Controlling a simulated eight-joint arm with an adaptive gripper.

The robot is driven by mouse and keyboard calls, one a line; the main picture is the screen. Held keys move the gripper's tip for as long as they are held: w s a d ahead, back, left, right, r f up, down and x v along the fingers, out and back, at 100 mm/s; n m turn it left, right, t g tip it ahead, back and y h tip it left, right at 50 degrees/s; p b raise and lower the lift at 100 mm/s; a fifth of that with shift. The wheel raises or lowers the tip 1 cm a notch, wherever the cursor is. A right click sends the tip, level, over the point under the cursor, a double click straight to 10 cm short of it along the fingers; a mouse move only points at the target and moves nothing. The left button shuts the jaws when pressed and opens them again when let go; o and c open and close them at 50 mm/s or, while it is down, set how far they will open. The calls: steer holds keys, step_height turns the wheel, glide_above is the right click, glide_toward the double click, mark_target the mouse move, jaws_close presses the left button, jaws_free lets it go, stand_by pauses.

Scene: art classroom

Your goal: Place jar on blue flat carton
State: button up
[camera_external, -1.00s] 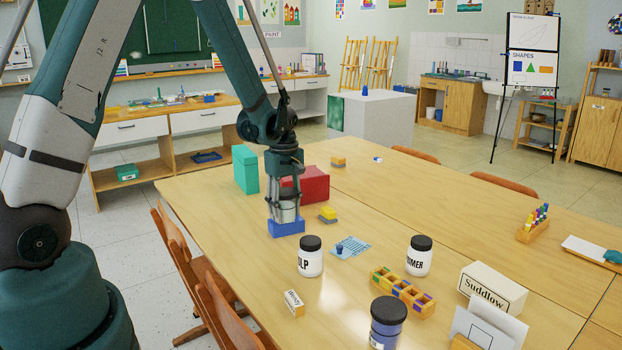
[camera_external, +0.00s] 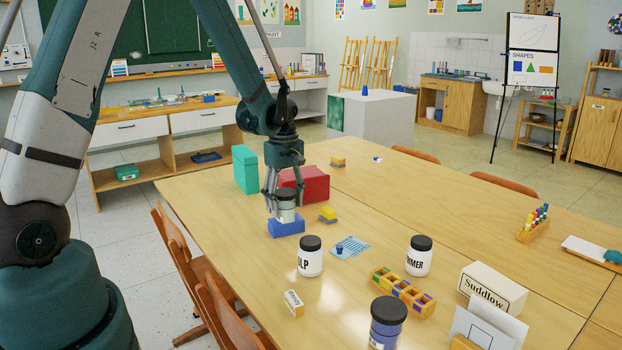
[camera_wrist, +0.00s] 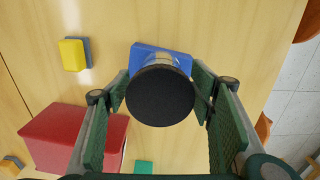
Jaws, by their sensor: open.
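A jar with a black lid (camera_external: 286,195) and pale body stands upright on the blue flat carton (camera_external: 287,228). In the wrist view the round black jar lid (camera_wrist: 160,97) fills the middle, with part of the blue carton (camera_wrist: 150,52) showing behind it. My gripper (camera_external: 283,205) points down around the jar. In the wrist view the fingers of my gripper (camera_wrist: 163,88) are spread on both sides of the lid, with a gap on at least the right side. The jar's lower side is partly hidden by the fingers.
A red box (camera_external: 312,184) and a teal box (camera_external: 245,169) stand close behind the carton. A yellow and grey block (camera_external: 328,214) lies to its right. Two white jars (camera_external: 310,257) (camera_external: 418,256) stand nearer the camera.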

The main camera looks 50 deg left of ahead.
step_height(320, 180, up, 10)
steer(key=shift+f+p, duration=0.25)
steer(key=shift+p, duration=0.25)
stand_by(0.6)
steer(key=shift+s+d+r, duration=0.1)
steer(key=shift+d+r, duration=0.15)
steer(key=shift+r, duration=0.1)
steer(key=s+d+r+m+t, duration=0.2)
steer(key=s+d+r+m, duration=0.2)
steer(key=d+r, duration=0.35)
steer(key=s+d+r+m+t, duration=0.1)
steer(key=s+d+r+m, duration=0.3)
steer(key=d+r, duration=0.35)
steer(key=s+d+r+m+t, duration=0.2)
steer(key=s+d+r+m, duration=0.1)
steer(key=s+d+m, duration=0.2)
steer(key=s+d+r+m+t, duration=0.2)
steer(key=s+d+m, duration=0.3)
steer(key=s, duration=0.5)
steer(key=shift+d+r, duration=0.4)
steer(key=shift+d, duration=0.55)
